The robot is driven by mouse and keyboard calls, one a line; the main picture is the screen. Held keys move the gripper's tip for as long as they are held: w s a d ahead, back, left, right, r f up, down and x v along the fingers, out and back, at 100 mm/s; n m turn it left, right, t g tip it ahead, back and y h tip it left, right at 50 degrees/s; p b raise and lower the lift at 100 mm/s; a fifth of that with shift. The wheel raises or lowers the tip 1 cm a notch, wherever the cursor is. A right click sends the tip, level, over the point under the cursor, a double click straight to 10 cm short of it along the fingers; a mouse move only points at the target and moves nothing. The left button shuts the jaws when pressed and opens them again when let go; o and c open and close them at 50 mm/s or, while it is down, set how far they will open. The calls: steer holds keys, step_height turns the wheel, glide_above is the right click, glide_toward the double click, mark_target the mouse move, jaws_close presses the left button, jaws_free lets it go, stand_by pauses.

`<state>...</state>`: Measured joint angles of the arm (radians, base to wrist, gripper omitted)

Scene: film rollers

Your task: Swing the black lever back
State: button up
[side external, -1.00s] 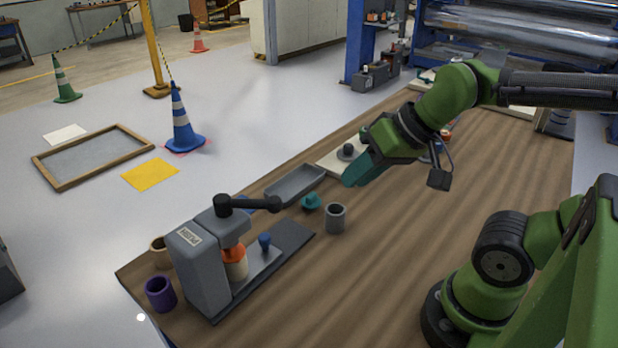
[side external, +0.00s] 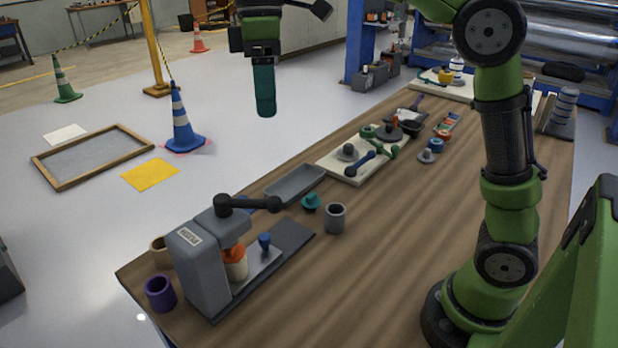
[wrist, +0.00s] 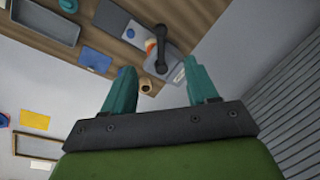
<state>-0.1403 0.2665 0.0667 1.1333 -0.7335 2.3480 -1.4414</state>
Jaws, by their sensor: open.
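The black lever (side external: 250,203) sits on top of the grey press (side external: 200,262) at the near left end of the wooden table. In the side view its arm reaches right from a round pivot and ends in a black ball knob. An orange and cream piece (side external: 235,262) stands under the press head. My gripper (side external: 265,110) hangs fingers down, well above the table's far edge, apart from the lever. In the wrist view the two teal fingers (wrist: 162,85) are spread with nothing between them, and the lever (wrist: 157,55) shows beyond them.
A grey tray (side external: 296,184), a teal knobbed piece (side external: 311,202) and a grey cup (side external: 335,218) stand right of the press. A purple cup (side external: 160,294) stands at its left. A cream board (side external: 345,168) with several parts lies farther back. The table's near right is clear.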

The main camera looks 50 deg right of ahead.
mark_target(274, 196)
steer(key=f, duration=0.5)
steer(key=s+a+f, duration=0.1)
steer(key=f, duration=0.5)
steer(key=s+a+f, duration=0.1)
steer(key=f, duration=0.4)
steer(key=shift+s+a+f, duration=0.1)
steer(key=shift+s+f, duration=0.15)
steer(key=shift+f, duration=0.1)
jaws_close()
